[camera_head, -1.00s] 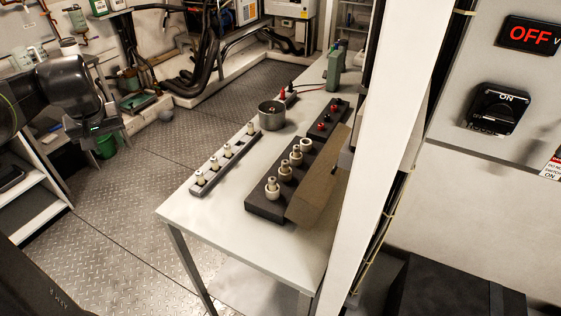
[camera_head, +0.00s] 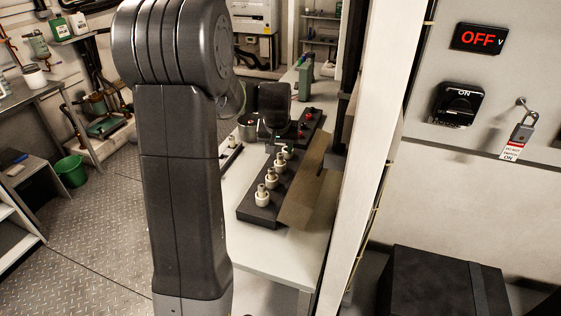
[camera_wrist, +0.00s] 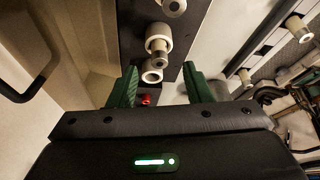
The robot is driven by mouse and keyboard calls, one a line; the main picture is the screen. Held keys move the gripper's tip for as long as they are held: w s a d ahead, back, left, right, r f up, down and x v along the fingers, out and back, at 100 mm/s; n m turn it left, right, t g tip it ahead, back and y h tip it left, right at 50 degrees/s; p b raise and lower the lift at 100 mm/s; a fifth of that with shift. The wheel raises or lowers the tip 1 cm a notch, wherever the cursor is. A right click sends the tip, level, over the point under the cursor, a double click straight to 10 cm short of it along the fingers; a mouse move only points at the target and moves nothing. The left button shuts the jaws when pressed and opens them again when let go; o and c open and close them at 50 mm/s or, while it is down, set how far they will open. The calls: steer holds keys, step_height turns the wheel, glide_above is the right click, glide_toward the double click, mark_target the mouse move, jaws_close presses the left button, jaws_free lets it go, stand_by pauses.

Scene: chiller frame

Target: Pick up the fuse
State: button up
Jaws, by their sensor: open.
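Several pale fuses (camera_head: 262,194) stand upright in white collars on a black block on the table. The wrist view shows one such fuse in its collar (camera_wrist: 158,40) ahead of my fingertips and a white ring (camera_wrist: 152,76) between the fingers as seen in the picture. I cannot tell how far below the fingers they are. My gripper (camera_wrist: 160,72) has its two green fingers apart, with nothing gripped between them. In the head view the dark end of my arm hangs over the far end of the block and hides the farthest collar.
A tan panel (camera_head: 304,190) stands along the block's right side. A rail with more fuses (camera_wrist: 245,76) lies to the right in the wrist view. A black box with red knobs (camera_head: 303,126) lies behind. A white post (camera_head: 366,150) rises at the table's right.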

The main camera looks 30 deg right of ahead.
mark_target(280, 155)
steer(key=shift+p+x, duration=0.45)
steer(key=shift+x, duration=1.95)
steer(key=shift+c, duration=0.3)
jaws_close()
